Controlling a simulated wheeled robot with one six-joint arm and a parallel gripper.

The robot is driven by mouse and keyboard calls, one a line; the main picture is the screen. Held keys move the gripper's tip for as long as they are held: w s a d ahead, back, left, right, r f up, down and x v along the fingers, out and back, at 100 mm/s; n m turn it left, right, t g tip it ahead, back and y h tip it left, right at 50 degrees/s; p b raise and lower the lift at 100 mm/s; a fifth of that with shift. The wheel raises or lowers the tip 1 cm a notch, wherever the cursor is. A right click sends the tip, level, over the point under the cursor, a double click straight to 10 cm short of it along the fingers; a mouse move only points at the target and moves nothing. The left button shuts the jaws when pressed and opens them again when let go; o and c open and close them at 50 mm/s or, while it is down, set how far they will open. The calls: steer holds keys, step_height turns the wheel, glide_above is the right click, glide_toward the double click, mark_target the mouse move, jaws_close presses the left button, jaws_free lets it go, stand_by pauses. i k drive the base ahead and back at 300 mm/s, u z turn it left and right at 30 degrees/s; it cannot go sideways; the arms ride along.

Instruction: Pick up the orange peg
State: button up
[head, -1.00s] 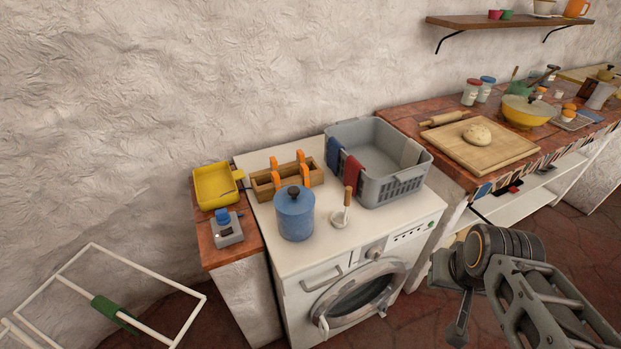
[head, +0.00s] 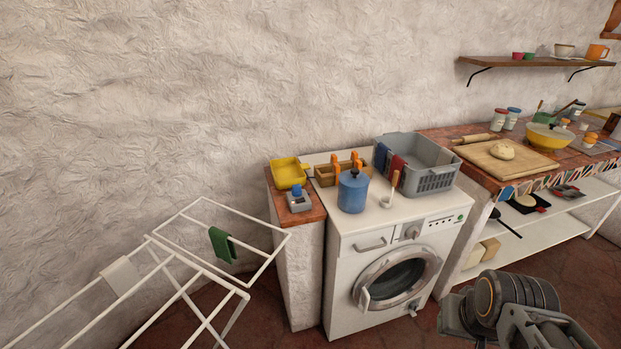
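Orange pegs (head: 335,163) stand upright at a wooden box (head: 327,178) on top of the washing machine; a second orange one (head: 355,160) is to the right. They are small here, and their lower parts are partly hidden by the box and the blue canister. My gripper (head: 450,322) is at the lower right, in front of the washing machine and well away from the pegs. Its fingers are not clear enough to tell whether they are open or shut.
A blue canister (head: 352,193) stands before the box. A grey basket (head: 436,178) is at right, a yellow tray (head: 288,171) at left. The washing machine (head: 400,215) has bare top near its front. A white drying rack (head: 180,285) stands left.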

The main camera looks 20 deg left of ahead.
mark_target(336, 169)
steer(key=u, duration=0.7)
steer(key=i, duration=1)
steer(key=k, duration=1)
steer(key=z, duration=1)
steer(key=i, duration=0.8)
steer(key=u, duration=2.7)
steer(key=i, duration=0.5)
steer(key=z, duration=0.15)
steer(key=k, duration=0.1)
steer(key=u, duration=0.1)
